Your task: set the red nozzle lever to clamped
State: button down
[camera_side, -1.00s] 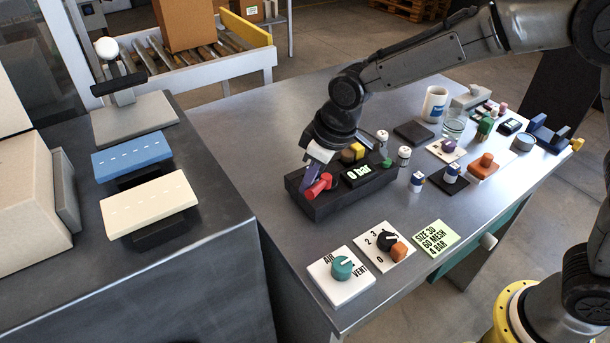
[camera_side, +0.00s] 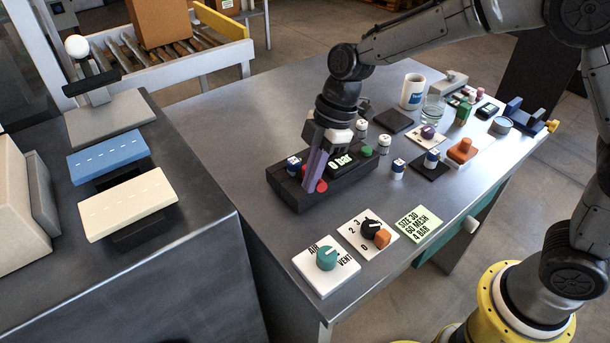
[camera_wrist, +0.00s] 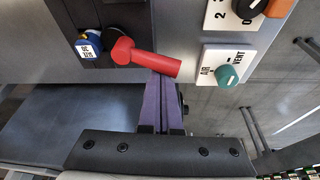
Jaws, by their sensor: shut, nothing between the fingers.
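The red nozzle lever (camera_wrist: 148,60) shows in the wrist view with its round hub at the left and its arm pointing right and slightly down. In the side view the lever (camera_side: 321,186) is mostly hidden behind my fingers, at the near left part of a dark block (camera_side: 340,190). My gripper (camera_side: 309,187) is shut and empty, its purple fingers slanting down to the lever. In the wrist view my gripper's tips (camera_wrist: 161,78) are right beside the lever arm's lower edge; I cannot tell whether they touch. No clamped marking is readable.
A blue-and-white labelled piece (camera_wrist: 88,46) sits next to the lever's hub. The block carries a "0 bar" display (camera_side: 341,160) and a green button (camera_side: 367,151). A teal AIR/VENT knob (camera_side: 326,258) and a black numbered dial (camera_side: 370,228) stand in front. Clear table lies left of the block.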

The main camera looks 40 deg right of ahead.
jog(key=shift+d+n, duration=0.25)
jog(key=shift+n, duration=0.25)
jog(key=shift+s+d, duration=0.15)
jog(key=shift+d, duration=0.1)
dwell(0.3)
notch_tip(320, 180, up, 9)
jog(key=shift+a, duration=0.4)
dwell(0.3)
jog(key=shift+f, duration=0.1)
